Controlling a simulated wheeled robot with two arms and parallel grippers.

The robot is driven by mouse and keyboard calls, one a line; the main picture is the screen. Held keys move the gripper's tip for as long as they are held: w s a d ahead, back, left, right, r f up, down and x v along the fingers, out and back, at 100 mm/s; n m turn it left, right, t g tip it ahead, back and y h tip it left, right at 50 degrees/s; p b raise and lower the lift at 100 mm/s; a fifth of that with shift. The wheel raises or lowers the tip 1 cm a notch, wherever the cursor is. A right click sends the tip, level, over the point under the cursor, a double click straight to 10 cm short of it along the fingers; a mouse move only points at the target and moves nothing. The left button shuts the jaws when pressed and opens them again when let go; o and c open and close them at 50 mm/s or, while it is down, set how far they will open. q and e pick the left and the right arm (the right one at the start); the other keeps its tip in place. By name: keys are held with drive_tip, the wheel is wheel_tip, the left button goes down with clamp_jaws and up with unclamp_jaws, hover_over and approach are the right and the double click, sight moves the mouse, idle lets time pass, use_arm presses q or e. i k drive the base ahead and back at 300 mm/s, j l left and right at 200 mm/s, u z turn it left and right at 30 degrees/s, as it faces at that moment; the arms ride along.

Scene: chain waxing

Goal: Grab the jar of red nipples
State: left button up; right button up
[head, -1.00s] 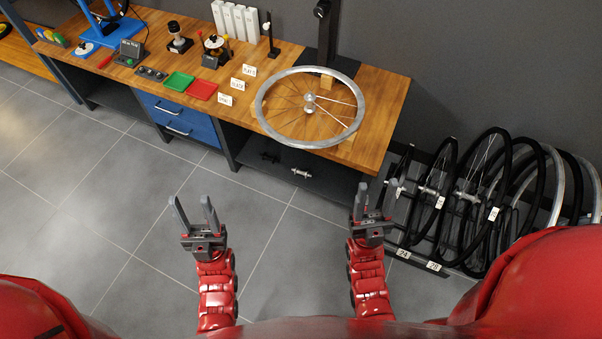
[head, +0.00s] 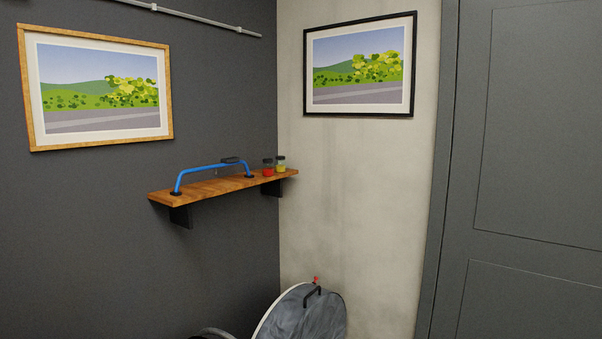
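A small jar with red contents (head: 268,169) stands upright near the right end of a wooden wall shelf (head: 212,188). A similar jar with yellow contents (head: 281,165) stands close beside it on the right. The jars are small in the picture, and I cannot make out single nipples inside. Neither of my grippers is in this view now.
A blue bar with a dark grip (head: 208,167) is mounted on the shelf, left of the jars. A grey round object with a black handle (head: 318,318) is below. A grey door (head: 530,130) is at right. Framed pictures (head: 100,92) hang on the walls.

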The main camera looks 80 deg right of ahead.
sight(268, 167)
drive_tip(key=z, duration=2.1)
drive_tip(key=i+l+u, duration=0.15)
drive_tip(key=l+u, duration=0.15)
drive_tip(key=u, duration=0.15)
drive_tip(key=i+l+u, duration=0.15)
drive_tip(key=l+u, duration=0.25)
drive_tip(key=j, duration=0.1)
